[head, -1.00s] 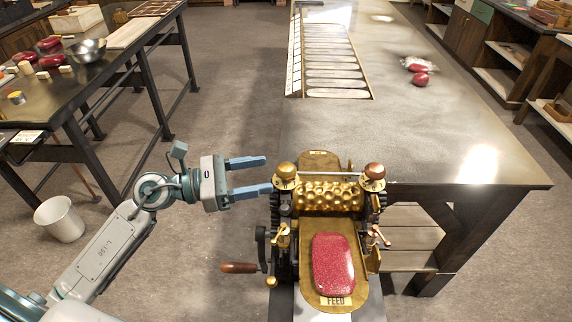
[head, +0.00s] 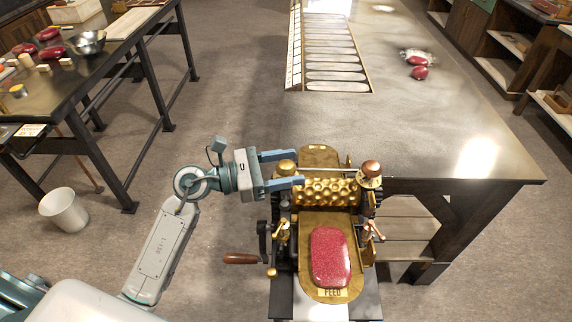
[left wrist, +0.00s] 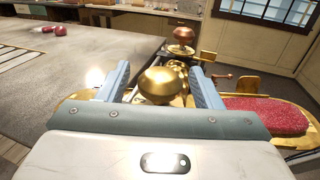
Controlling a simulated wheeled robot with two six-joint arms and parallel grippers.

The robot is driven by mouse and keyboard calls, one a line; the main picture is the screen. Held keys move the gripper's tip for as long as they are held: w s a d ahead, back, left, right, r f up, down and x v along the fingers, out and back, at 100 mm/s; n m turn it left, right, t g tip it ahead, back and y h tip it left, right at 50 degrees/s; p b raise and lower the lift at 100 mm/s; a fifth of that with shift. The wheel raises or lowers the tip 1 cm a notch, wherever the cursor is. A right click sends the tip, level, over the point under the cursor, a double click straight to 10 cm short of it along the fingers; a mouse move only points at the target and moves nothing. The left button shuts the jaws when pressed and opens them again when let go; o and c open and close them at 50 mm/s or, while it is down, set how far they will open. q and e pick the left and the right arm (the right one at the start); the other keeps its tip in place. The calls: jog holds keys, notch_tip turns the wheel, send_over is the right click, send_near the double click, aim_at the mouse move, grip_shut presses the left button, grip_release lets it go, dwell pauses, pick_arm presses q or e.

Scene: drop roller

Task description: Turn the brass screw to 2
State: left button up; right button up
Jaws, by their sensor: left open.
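The brass screw (head: 286,168) is a round brass knob on top of the left side of the drop roller (head: 326,192). In the left wrist view the brass knob (left wrist: 163,85) sits between the two fingers, with gaps at its sides. My left gripper (head: 287,168) is open around it. A copper-coloured knob (head: 370,168) tops the roller's right side. It also shows in the left wrist view (left wrist: 184,34). No readable number shows at the screw. My right gripper is out of view.
A red glittery slab (head: 330,257) lies on the brass feed plate (head: 333,293). A crank with a wooden handle (head: 240,258) sticks out left of the roller. The long dark table (head: 430,130) behind holds a slotted tray (head: 336,60) and red pieces (head: 419,73).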

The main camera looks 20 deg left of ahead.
pick_arm(q)
jog(key=c, duration=1)
jog(key=shift+o, duration=0.2)
jog(key=n+t+y+p, duration=0.2)
jog(key=n+t+p, duration=0.1)
jog(key=shift+r+t+y, duration=0.25)
jog(key=shift+t+y, duration=0.15)
jog(key=shift+f+n+t+y+p, duration=0.1)
jog(key=shift+n+t+y+p, duration=0.45)
jog(key=shift+y, duration=0.25)
jog(key=shift+f+n+t, duration=0.15)
jog(key=shift+n+t, duration=0.1)
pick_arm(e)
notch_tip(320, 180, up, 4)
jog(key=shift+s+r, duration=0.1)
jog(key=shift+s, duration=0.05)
pick_arm(q)
jog(key=o, duration=1)
jog(key=shift+c, duration=0.2)
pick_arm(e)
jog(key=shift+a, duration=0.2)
